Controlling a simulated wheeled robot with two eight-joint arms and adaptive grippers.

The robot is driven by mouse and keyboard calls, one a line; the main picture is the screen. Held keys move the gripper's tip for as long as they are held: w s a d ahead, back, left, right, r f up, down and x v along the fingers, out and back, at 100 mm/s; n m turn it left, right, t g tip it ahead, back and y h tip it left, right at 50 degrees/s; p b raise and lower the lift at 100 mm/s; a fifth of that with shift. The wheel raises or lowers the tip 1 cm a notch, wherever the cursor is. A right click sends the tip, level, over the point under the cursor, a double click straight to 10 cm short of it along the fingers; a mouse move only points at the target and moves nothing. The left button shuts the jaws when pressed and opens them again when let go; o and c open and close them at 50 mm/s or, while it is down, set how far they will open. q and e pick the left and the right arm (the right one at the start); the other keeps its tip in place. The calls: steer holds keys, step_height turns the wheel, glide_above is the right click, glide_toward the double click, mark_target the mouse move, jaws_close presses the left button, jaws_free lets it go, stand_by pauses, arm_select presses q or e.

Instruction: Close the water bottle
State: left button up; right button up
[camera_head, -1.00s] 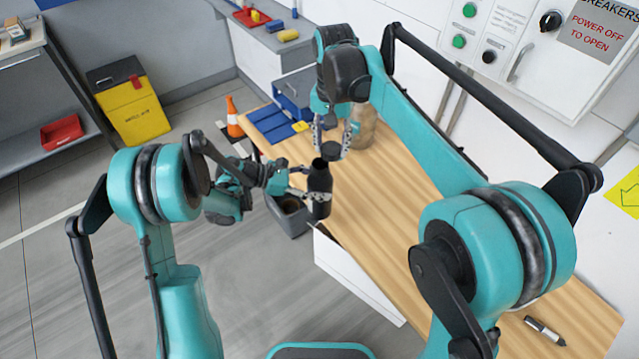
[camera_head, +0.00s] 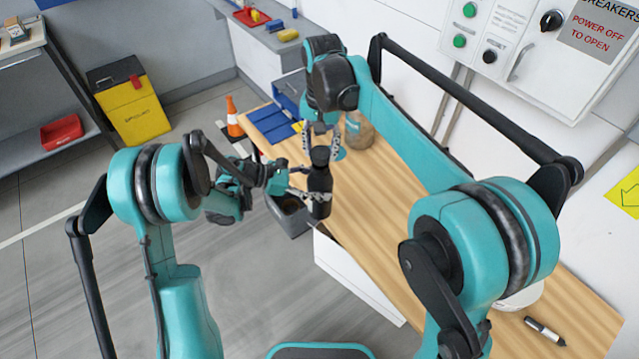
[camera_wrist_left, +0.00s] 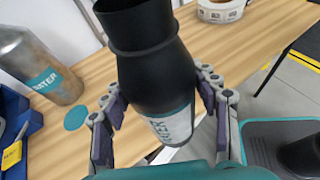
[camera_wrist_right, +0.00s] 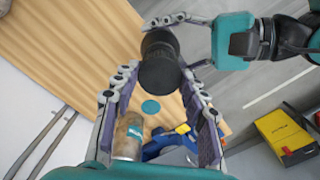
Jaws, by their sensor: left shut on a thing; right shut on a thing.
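The black water bottle (camera_head: 319,183) is upright in the head view, over the table's left edge. My left gripper (camera_head: 311,194) is shut around its body, and in the left wrist view the bottle (camera_wrist_left: 150,65) shows a pale label low down. My right gripper (camera_head: 321,143) points down from above, shut on the black cap (camera_head: 320,155). The cap is at the bottle's top, in line with it. In the right wrist view the cap (camera_wrist_right: 159,62) sits between the fingertips and hides the mouth. I cannot tell whether it is seated.
A metal flask marked WATER (camera_wrist_left: 38,68) stands on the wooden table (camera_head: 400,215) near a flat teal disc (camera_wrist_left: 75,117). A blue container (camera_head: 291,87) is at the table's far end. A grey bin (camera_head: 290,222) is below the bottle. The table's middle is clear.

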steer(key=shift+f, duration=0.4)
stand_by(0.5)
steer(key=shift+f, duration=0.85)
steer(key=shift+f, duration=0.5)
